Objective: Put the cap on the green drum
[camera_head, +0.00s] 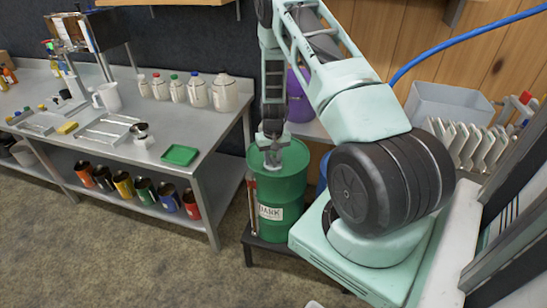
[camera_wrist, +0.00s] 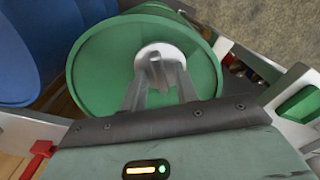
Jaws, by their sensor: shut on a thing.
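The green drum (camera_head: 277,200) stands upright on a low dark stand, with a white label on its side. Its round green top fills the middle of the wrist view (camera_wrist: 95,75). My gripper (camera_head: 271,157) points down over the drum top. In the wrist view my gripper's fingers (camera_wrist: 157,70) are closed together on a pale grey round cap (camera_wrist: 176,53). The cap lies over the inner part of the drum top, toward the far side. I cannot tell whether it touches the drum. The fingers hide part of the cap and any opening beneath it.
A steel table (camera_head: 225,130) on the left holds a green tray (camera_head: 181,155), a pitcher and several bottles, with several colored cans on its lower shelf. A blue drum (camera_wrist: 30,50) stands beside the green one. A grey bin (camera_head: 450,103) is at the right.

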